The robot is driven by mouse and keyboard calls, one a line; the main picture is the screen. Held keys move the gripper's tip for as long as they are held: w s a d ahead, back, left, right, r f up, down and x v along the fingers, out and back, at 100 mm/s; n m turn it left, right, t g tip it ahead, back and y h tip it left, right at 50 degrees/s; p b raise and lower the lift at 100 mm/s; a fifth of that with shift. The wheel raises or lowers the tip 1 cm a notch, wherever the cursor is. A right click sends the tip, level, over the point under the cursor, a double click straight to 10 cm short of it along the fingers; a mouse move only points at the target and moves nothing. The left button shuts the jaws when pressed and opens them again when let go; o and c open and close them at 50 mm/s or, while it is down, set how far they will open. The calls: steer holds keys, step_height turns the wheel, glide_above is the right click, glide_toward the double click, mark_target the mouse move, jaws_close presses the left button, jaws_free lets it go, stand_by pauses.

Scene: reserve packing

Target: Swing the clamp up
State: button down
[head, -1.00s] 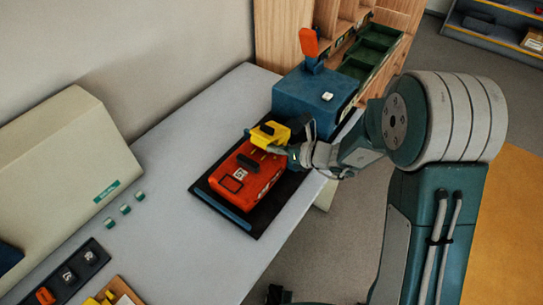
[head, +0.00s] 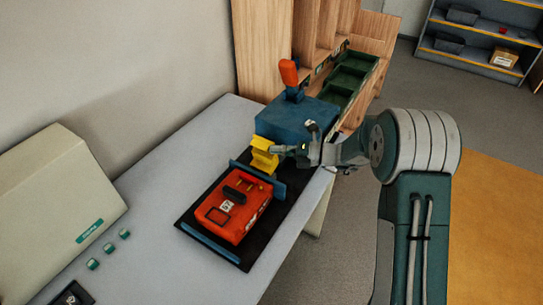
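A yellow clamp piece (head: 263,156) stands tilted up at the far end of a black base board (head: 252,246), beside the blue block. It is clear of the red case (head: 230,214), which lies flat on the board with a black handle on top. An upright blue plate (head: 257,181) stands between the case and the clamp piece. My gripper (head: 281,150) is at the right edge of the yellow piece and appears to touch it. The fingers are too small and overlapped to tell whether they are open or shut on it.
A blue block (head: 291,117) with an orange lever (head: 289,73) stands behind the gripper, close to a wooden rack (head: 268,45) with green trays (head: 352,75). A beige sloped box (head: 58,190) and several green pieces (head: 108,249) are at left. The grey table (head: 160,190) between is clear.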

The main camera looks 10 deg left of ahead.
steer(key=shift+w+d+f+m+y, duration=0.15)
steer(key=shift+w+d+m, duration=0.2)
steer(key=shift+w, duration=0.3)
steer(key=shift+w+d+f+m+y, duration=0.2)
steer(key=shift+w+m, duration=0.25)
steer(key=shift+w, duration=0.15)
